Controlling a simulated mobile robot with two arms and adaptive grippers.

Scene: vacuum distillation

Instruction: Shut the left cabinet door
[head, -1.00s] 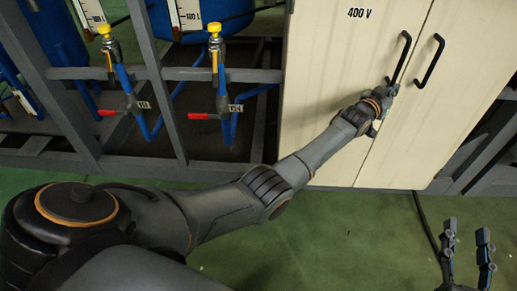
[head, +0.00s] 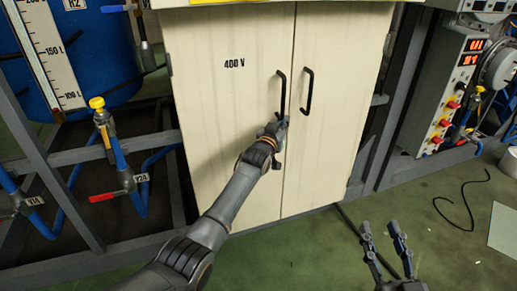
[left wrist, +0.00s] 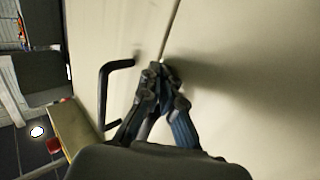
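The left cabinet door (head: 225,130) is cream, marked 400 V, and looks flush with the right door (head: 340,110), with only a thin seam between. Its black handle (head: 281,92) is upright near the seam. My left gripper (head: 277,124) is at the lower end of this handle, against or very close to the door. In the left wrist view its fingers (left wrist: 157,72) are drawn together near the seam; nothing shows clearly between them. A black handle (left wrist: 103,85) stands beside them there. My right gripper (head: 384,229) is open and empty, low in front of the cabinet.
A frame with blue pipes and red-handled valves (head: 115,195) stands left of the cabinet. An instrument panel with red displays (head: 450,90) stands to the right. A black cable (head: 462,205) lies on the green floor, which is otherwise mostly clear at the right.

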